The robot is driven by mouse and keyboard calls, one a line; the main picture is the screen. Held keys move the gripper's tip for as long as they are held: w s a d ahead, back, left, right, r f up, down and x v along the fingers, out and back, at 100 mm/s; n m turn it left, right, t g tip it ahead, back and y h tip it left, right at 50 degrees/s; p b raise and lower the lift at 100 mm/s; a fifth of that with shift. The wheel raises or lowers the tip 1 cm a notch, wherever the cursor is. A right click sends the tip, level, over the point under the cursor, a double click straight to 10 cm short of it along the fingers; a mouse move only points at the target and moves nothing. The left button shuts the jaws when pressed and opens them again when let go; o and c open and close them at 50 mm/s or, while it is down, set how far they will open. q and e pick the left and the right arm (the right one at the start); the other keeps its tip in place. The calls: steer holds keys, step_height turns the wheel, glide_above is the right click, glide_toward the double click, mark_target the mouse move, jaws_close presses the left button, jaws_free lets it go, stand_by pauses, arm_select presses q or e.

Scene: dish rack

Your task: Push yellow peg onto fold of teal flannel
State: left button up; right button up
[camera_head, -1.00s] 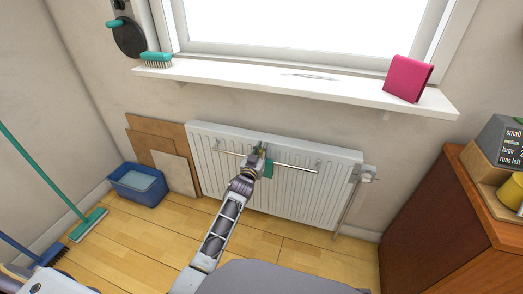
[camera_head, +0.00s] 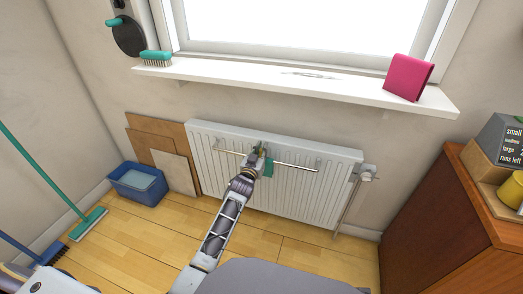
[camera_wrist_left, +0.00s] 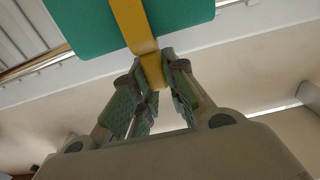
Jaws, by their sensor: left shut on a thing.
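The teal flannel (camera_head: 268,169) hangs from the rail on the front of the radiator. It fills the top of the left wrist view (camera_wrist_left: 90,30). My left gripper (camera_head: 259,153) is at the rail, beside the flannel. In the left wrist view my left gripper (camera_wrist_left: 155,82) is shut on the end of the yellow peg (camera_wrist_left: 134,22). The peg lies across the flannel in that view, with teal on both sides of it. I cannot tell how far the peg grips the fold. My right gripper is not in view.
The towel rail (camera_head: 297,166) runs along the white radiator (camera_head: 310,196). A blue bucket (camera_head: 128,190) stands at left. A wooden cabinet (camera_head: 430,215) stands at right.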

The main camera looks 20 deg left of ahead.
arm_select(q)
steer(key=shift+f, duration=0.15)
steer(key=o, duration=0.8)
steer(key=shift+c, duration=0.2)
steer(key=shift+s, duration=0.15)
steer(key=s, duration=1.1)
steer(key=shift+s+a+f, duration=0.15)
steer(key=shift+s+a, duration=0.05)
steer(key=shift+s, duration=0.15)
stand_by(0.8)
